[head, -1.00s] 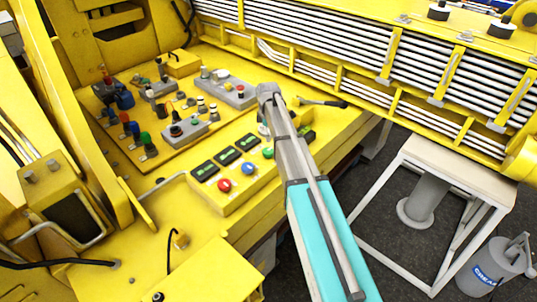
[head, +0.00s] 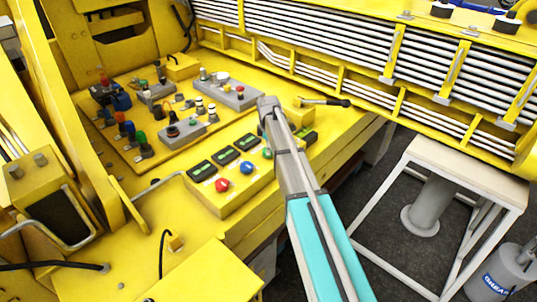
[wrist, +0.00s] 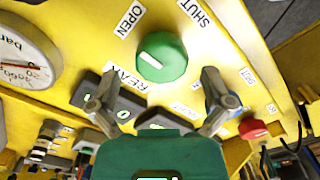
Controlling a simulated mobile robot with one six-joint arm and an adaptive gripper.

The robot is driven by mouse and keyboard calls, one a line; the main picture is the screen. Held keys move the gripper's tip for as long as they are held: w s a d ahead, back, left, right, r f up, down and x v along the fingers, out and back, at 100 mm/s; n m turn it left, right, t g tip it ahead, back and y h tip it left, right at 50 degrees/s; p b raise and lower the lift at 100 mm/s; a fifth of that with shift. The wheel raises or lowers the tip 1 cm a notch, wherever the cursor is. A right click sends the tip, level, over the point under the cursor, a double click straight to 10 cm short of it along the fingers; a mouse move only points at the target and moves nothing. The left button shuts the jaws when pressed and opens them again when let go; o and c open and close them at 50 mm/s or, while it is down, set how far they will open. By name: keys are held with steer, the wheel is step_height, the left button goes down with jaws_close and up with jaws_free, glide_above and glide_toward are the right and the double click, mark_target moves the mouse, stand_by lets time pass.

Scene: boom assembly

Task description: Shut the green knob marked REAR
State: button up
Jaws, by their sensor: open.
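The green knob (wrist: 163,57) marked REAR is in the wrist view, near the top middle. A white line runs across its face, slanting toward the upper left. The OPEN label (wrist: 129,20) is at its upper left, SHUT (wrist: 195,12) at its upper right and REAR (wrist: 126,77) at its lower left. My gripper (wrist: 153,88) is open, one finger on each side below the knob, holding nothing. The knob appears between and beyond the fingertips; I cannot tell any contact. In the head view, a green knob (head: 267,153) shows beside my arm, which hides part of the panel.
The yellow panel (head: 232,197) also carries a red knob (head: 222,185), a blue knob (head: 246,167) and dark displays. A gauge (wrist: 25,60) and a red button (wrist: 252,128) flank my gripper. Several switches and a grey box (head: 232,95) stand behind the panel.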

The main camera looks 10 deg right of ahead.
steer(key=shift+f+b, duration=0.6)
steer(key=shift+f, duration=0.3)
